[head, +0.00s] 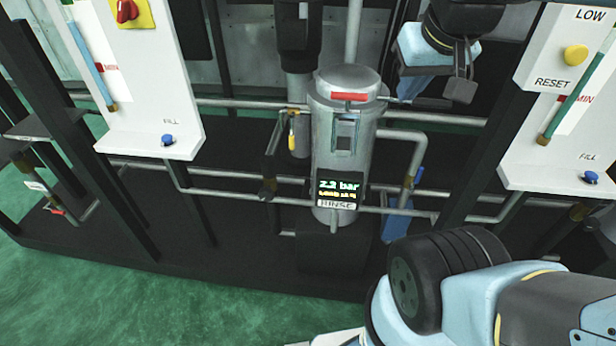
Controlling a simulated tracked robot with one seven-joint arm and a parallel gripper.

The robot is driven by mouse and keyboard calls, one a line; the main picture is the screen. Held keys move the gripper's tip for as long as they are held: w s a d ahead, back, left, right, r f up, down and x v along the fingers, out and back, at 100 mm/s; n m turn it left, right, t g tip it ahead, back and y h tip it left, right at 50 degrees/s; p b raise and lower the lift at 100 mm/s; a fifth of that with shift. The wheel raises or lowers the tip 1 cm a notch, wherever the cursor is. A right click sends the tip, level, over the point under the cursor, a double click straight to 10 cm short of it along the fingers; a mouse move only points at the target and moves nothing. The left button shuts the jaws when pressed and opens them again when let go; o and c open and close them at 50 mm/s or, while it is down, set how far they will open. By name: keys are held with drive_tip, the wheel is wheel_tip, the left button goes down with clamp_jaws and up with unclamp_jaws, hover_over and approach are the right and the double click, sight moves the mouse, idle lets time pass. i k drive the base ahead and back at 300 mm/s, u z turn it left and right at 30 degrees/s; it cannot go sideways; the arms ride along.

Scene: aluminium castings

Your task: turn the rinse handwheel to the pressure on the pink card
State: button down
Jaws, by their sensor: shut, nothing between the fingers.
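The rinse vessel (338,140) is an upright grey metal cylinder in the middle of the head view. Its dark display (339,188) reads 2.2 bar, with a small yellow second line that I cannot read surely. A RINSE label (336,204) sits under it. A red bar-shaped handle (348,96) shows near the vessel's top. I cannot make out a rinse handwheel for certain, and I see no pink card. My gripper (458,88) is at the upper right, right of the vessel's top and apart from the red handle. It is shut and empty; dark parts behind blur its outline.
Pipes run left and right of the vessel, with a yellow handle (292,140) and a blue handle (419,176). White FILL panels stand left (150,90) and right (535,150), with blue knobs. A dark plinth lies below, then green floor (130,295).

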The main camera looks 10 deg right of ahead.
sight(267, 194)
drive_tip(key=z, duration=0.55)
drive_tip(key=k, duration=1.4)
drive_tip(key=u, duration=0.3)
drive_tip(key=i, duration=1)
drive_tip(key=z, duration=0.05)
